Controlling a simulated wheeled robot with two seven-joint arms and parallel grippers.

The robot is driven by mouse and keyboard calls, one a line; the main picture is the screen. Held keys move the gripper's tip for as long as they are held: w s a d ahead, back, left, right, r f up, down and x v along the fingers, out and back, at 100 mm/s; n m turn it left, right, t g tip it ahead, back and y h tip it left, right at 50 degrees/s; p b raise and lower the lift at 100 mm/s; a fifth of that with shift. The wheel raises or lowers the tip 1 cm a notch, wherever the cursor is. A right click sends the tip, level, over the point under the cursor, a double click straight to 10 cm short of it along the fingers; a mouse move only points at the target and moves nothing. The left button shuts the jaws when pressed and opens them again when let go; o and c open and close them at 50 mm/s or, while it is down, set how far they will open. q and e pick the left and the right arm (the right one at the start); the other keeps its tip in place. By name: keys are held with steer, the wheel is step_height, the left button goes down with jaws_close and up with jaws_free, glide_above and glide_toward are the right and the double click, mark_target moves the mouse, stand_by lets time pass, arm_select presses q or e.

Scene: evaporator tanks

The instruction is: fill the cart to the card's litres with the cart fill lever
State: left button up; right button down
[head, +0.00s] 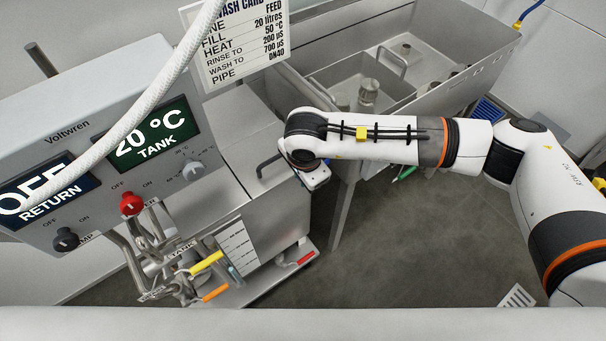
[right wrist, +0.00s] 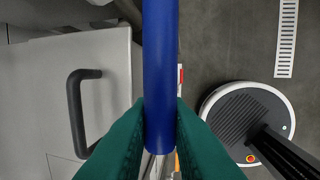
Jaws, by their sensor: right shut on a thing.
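The wash card (head: 240,40) hangs at the top of the head view and reads FILL 20 litres. The steel cart (head: 225,190) stands below the control box, with a marked level scale (head: 238,248) on its front; the liquid level is too small to read. A yellow lever (head: 207,263) and an orange lever (head: 215,292) sit low on the pipework. My right gripper (right wrist: 158,112) is shut on a blue round bar (right wrist: 160,60) in the right wrist view, beside the cart lid. Its fingers are hidden in the head view. Whether the bar is the fill lever I cannot tell. My left gripper is out of view.
The control box (head: 95,120) shows 20 °C TANK and OFF RETURN, with a red knob (head: 131,203). A white hose (head: 165,85) crosses in front. A steel sink (head: 350,75) stands behind. Dark floor (head: 400,250) is clear right of the cart.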

steer(key=shift+f, duration=0.1)
steer(key=c, duration=1.4)
jaws_free()
steer(key=b+v, duration=0.1)
steer(key=v, duration=1.1)
steer(key=shift+b, duration=0.4)
